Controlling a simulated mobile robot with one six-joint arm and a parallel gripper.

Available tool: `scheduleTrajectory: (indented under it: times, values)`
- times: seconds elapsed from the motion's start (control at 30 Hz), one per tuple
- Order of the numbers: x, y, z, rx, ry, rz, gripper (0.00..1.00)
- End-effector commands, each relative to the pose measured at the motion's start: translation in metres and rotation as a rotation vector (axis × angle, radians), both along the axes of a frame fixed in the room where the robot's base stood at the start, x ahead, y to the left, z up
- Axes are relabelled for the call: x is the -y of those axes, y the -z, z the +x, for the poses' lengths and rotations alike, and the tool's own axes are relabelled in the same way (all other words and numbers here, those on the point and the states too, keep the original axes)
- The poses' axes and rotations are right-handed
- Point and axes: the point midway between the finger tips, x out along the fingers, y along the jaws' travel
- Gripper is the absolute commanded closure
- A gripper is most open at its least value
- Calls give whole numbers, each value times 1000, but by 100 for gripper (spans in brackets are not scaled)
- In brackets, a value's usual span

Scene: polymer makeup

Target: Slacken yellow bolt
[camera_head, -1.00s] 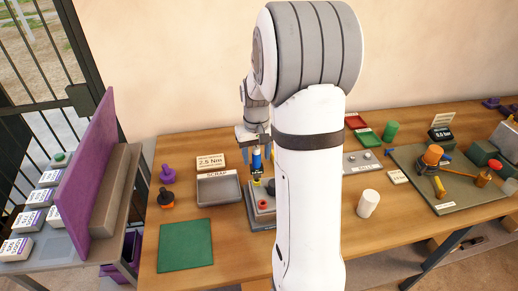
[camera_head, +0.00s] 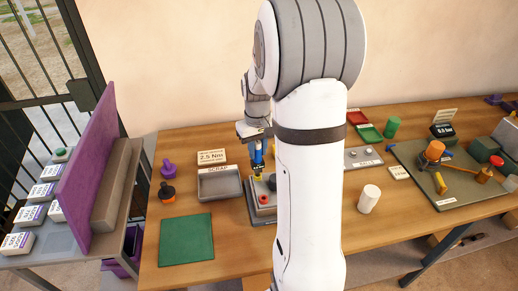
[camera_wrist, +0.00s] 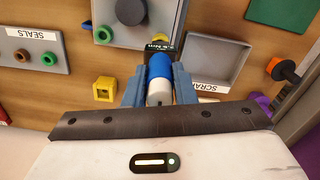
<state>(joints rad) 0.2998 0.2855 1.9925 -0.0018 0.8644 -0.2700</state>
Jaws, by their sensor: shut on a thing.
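My gripper (camera_wrist: 158,90) is shut on a blue-and-white driver with a dark labelled collar (camera_wrist: 160,46). In the head view, the driver (camera_head: 258,155) is held roughly upright over the grey fixture (camera_head: 262,213), below my gripper (camera_head: 256,141). A yellow piece (camera_head: 257,176), probably the yellow bolt, shows at the driver's lower end on the fixture. I cannot tell whether the tip is seated on it.
The scrap tray (camera_head: 220,183) stands left of the fixture, behind a green mat (camera_head: 187,240). A yellow block with a hole (camera_wrist: 103,90) lies on the table near the fixture. A white cup (camera_head: 369,198) stands right of my arm, which hides part of the bench.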

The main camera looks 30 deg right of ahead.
Motion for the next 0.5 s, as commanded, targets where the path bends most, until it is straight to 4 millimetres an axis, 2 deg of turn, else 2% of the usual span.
scheduleTrajectory:
  times: [0.33,0.5]
  values:
    - [0,-1,1,4,-45,-1,100]
    - [1,-1,1,5,-163,-1,100]
